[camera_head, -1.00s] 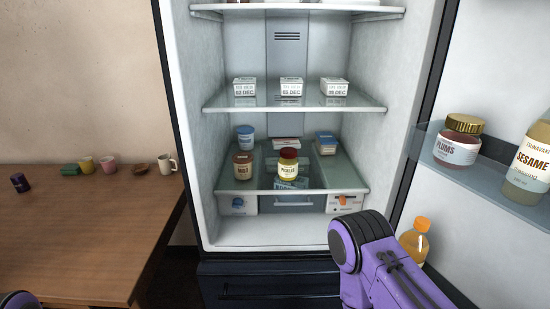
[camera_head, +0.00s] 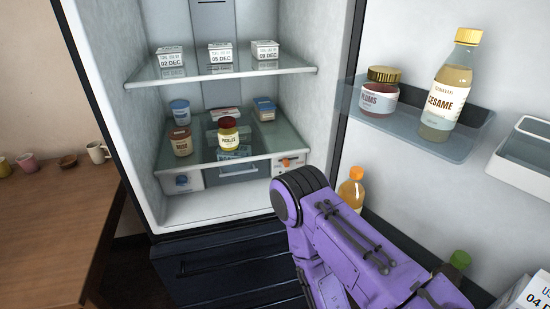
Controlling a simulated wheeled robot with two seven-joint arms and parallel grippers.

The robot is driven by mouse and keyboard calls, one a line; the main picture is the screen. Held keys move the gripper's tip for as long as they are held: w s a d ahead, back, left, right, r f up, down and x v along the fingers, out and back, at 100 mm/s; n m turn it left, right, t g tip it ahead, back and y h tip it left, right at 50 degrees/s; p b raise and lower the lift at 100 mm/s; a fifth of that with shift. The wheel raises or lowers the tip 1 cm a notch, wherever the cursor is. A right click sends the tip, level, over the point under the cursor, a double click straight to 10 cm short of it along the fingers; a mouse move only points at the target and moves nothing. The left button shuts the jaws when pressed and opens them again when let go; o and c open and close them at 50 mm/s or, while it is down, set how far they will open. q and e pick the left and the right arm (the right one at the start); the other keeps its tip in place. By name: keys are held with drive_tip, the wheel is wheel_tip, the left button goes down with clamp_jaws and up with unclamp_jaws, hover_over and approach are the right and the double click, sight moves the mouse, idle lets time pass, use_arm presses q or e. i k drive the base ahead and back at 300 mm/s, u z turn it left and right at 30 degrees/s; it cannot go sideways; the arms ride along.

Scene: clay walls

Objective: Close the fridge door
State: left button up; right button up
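The fridge (camera_head: 215,212) stands open, its lit white inside facing me. Its door (camera_head: 430,60) is swung wide open to the right, with its inner side and shelves showing. My purple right arm reaches in from the lower right, its rounded joint in front of the gap between the fridge body and the door. It hides part of the lower door. I cannot tell whether the arm touches the door. Neither my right gripper nor my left gripper is in view.
The door shelf (camera_head: 470,142) holds a plums jar (camera_head: 379,92) and a sesame bottle (camera_head: 447,90). An orange bottle (camera_head: 351,188) stands lower on the door. Fridge shelves hold small boxes and jars. A wooden table (camera_head: 50,225) with cups stands at the left.

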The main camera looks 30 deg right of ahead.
sight(432, 202)
drive_tip(key=k, duration=1)
drive_tip(key=u, duration=2.25)
drive_tip(key=k, duration=2.65)
drive_tip(key=z, duration=1.8)
drive_tip(key=i, duration=1)
drive_tip(key=z, duration=0.05)
